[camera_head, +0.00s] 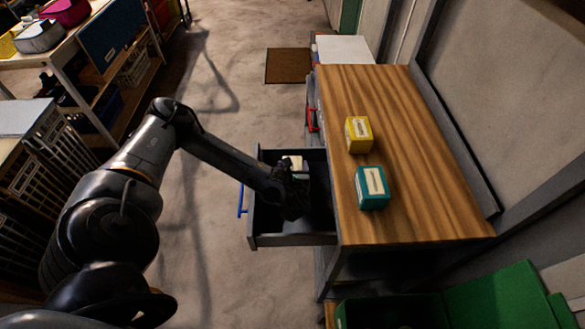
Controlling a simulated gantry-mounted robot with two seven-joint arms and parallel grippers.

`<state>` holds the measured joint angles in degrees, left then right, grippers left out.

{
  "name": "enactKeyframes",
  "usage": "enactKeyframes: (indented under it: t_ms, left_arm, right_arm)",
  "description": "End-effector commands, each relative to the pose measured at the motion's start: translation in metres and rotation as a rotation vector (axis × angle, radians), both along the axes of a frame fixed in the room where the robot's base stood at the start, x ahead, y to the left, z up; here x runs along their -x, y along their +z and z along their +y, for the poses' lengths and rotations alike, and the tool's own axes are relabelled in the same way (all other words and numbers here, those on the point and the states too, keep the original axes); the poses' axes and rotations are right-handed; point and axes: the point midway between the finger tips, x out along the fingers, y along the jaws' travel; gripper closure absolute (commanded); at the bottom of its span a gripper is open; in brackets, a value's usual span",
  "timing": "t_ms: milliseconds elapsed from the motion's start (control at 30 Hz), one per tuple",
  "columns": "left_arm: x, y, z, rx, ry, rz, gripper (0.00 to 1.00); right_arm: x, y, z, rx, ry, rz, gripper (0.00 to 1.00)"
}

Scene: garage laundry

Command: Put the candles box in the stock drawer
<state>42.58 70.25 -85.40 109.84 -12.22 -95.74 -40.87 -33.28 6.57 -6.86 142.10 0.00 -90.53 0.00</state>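An open dark drawer (262,240) with a blue handle (241,200) sticks out from the left side of a wooden-topped workbench (420,160). My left gripper (295,195) is over or inside the drawer, pointing down. A small pale box (293,162) shows just behind the gripper within the drawer's outline. The gripper's fingers are dark and partly hidden, so I cannot tell whether they hold it. A yellow box (359,135) and a teal box (371,188) with pale labels stand on the worktop. The labels are unreadable, so I cannot tell which is the candles box. My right gripper is out of view.
A red handle (313,120) is on the bench side beyond the drawer. A green bin (480,305) stands at the bottom right. Shelving (100,70) and a slatted crate (35,165) are on the left. A brown mat (288,66) lies on the open floor.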

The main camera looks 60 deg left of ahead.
Motion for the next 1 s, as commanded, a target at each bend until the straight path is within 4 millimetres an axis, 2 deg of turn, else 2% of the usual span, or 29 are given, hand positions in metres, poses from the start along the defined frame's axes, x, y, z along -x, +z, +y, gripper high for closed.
enactKeyframes:
  t_ms: [167,200,367,767,1000]
  left_arm:
    - [0.000,-0.004,0.000,0.000,0.000,0.000,0.60]
    - [0.000,-0.004,0.000,0.000,0.000,0.000,0.24]
    - [0.000,-0.003,0.000,0.000,0.000,0.000,0.00]
    - [0.000,0.003,-0.001,0.000,0.000,0.000,0.00]
    - [0.014,0.015,-0.029,0.005,-0.004,0.002,0.00]
  right_arm:
    - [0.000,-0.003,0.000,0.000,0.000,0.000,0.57]
    - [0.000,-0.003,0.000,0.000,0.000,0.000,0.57]
    - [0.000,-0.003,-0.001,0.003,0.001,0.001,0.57]
    - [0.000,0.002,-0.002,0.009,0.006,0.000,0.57]
    - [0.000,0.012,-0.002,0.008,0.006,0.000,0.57]
